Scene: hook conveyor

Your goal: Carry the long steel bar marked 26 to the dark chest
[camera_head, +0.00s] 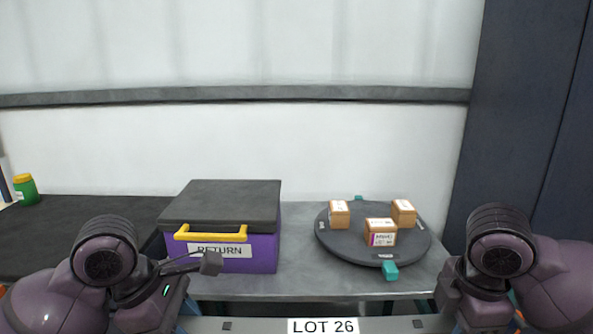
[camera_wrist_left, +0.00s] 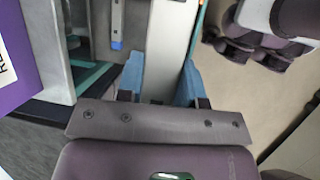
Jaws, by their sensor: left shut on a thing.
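The long steel bar (camera_head: 270,325) runs level along the bottom edge of the head view, its white label reading LOT 26. My left gripper (camera_wrist_left: 163,82) is shut on the bar, with blue fingers on either side of it in the left wrist view. My right gripper (camera_head: 462,303) is at the bar's right end; its fingers are below the picture, so its grip is hidden. A purple chest (camera_head: 262,254) with a dark lid and yellow handle stands on the table behind the bar, lid closed, labelled RETURN. No other chest shows.
A dark turntable (camera_head: 340,247) with teal tabs carries several small cartons (camera_head: 381,232) right of the chest. A black surface (camera_head: 85,215) lies left, with a green jar (camera_head: 26,189). A dark tall panel (camera_head: 520,110) stands at right. A rail (camera_head: 230,97) crosses the wall.

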